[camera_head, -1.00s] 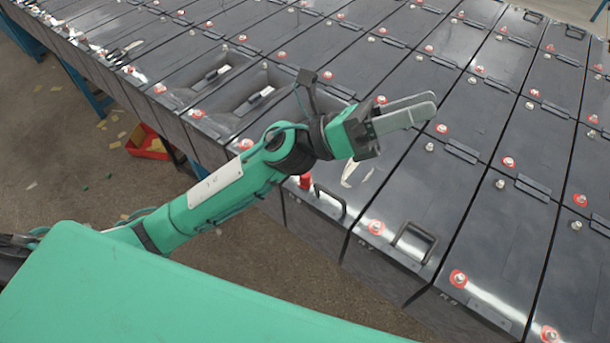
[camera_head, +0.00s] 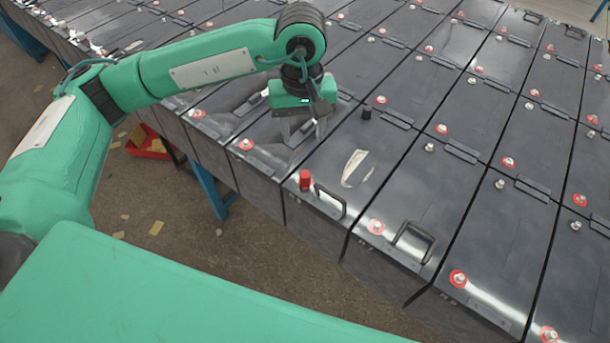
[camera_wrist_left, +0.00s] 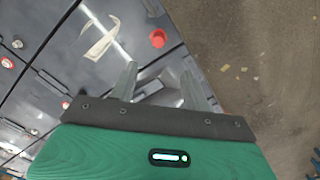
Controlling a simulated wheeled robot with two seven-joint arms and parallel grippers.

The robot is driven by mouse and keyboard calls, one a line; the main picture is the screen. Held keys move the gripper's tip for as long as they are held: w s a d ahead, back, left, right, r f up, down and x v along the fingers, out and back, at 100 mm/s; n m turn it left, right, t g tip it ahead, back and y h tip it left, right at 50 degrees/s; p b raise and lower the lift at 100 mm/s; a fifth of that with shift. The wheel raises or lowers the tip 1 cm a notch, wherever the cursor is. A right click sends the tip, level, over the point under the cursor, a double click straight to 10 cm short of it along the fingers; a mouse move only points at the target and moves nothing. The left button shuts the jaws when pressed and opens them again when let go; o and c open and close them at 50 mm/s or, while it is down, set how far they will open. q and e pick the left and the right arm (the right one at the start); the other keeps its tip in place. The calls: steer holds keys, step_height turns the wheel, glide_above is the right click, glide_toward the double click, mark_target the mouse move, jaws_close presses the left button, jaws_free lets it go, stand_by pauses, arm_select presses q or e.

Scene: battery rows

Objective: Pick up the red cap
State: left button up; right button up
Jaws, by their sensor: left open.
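The red cap (camera_head: 305,180) stands upright on a battery top near the front edge of the rows, beside a black handle. It also shows in the left wrist view (camera_wrist_left: 158,38), ahead of the fingers and a little left of the gap between them. My left gripper (camera_head: 303,140) points down above the batteries, behind the cap in the head view. Its fingers are apart with nothing between them, and it does not touch the cap. My right gripper is not in view.
Rows of dark batteries (camera_head: 450,200) with red-ringed terminals fill the table. A black cap (camera_head: 366,113) stands behind the red one. A pale torn patch (camera_head: 352,168) lies on the same battery. Black handles (camera_head: 413,242) rise at the front edge. A red bin (camera_head: 150,143) sits on the floor.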

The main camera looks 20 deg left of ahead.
arm_select(q)
steer(key=p, duration=0.3)
glide_above(305, 174)
steer(key=f, duration=0.8)
steer(key=shift+s+a+f, duration=0.1)
steer(key=shift+s+a, duration=0.05)
steer(key=shift+a, duration=0.05)
steer(key=shift+f, duration=0.15)
steer(key=f+p, duration=0.3)
steer(key=f, duration=0.1)
steer(key=shift+d, duration=0.2)
steer(key=shift+f, duration=0.45)
steer(key=c, duration=1)
